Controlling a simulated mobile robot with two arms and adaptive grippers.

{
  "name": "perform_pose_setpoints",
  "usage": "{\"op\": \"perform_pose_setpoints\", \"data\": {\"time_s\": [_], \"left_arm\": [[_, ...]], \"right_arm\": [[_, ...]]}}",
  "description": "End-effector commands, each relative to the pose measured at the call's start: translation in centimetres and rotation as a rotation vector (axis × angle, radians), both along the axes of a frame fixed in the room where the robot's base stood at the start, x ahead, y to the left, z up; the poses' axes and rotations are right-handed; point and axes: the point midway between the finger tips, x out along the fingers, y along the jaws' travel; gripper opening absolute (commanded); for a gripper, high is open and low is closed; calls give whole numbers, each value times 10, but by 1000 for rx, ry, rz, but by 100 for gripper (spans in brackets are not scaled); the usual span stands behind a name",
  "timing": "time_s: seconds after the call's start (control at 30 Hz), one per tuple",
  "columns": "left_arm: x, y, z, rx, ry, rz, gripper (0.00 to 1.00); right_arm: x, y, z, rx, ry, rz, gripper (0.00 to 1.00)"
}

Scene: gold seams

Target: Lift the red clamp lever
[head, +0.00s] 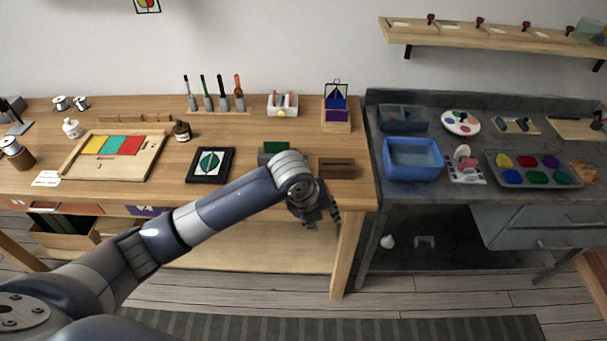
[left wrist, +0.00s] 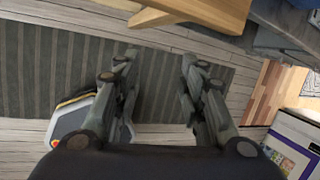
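I cannot make out for sure which thing is the red clamp lever. Several small dark red uprights (head: 479,22) stand along the wall shelf at the upper right. A pinkish-red part (head: 467,163) sits on a small pale stand on the grey bench. My left gripper (head: 322,214) hangs over the front right edge of the wooden table, well apart from both. In the left wrist view, the left gripper (left wrist: 157,68) has its fingers wide apart, with only floor and mat between them. My right gripper is not in view.
The wooden table (head: 250,135) bears a framed leaf picture (head: 210,165), a brown box (head: 337,168) and upright tools. On the grey bench are a blue bin (head: 413,158) and a paint tray (head: 533,177).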

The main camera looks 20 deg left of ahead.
Motion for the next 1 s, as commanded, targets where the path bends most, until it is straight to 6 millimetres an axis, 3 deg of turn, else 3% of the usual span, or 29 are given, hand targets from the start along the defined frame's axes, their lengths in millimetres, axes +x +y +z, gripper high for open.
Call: {"op": "perform_pose_setpoints", "data": {"time_s": [0.03,0.2,0.33,0.47,0.67,1.0], "left_arm": [[21,15,12,68,-32,-87,38],[68,59,42,246,-85,-346,38],[89,84,60,329,-103,-463,38],[98,95,69,364,-111,-516,38],[105,95,53,369,-110,-526,38],[128,92,-3,368,-110,-524,38]], "right_arm": [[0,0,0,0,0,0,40],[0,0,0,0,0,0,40],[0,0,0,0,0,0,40],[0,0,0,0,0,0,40],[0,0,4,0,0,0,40],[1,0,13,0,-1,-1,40]]}}
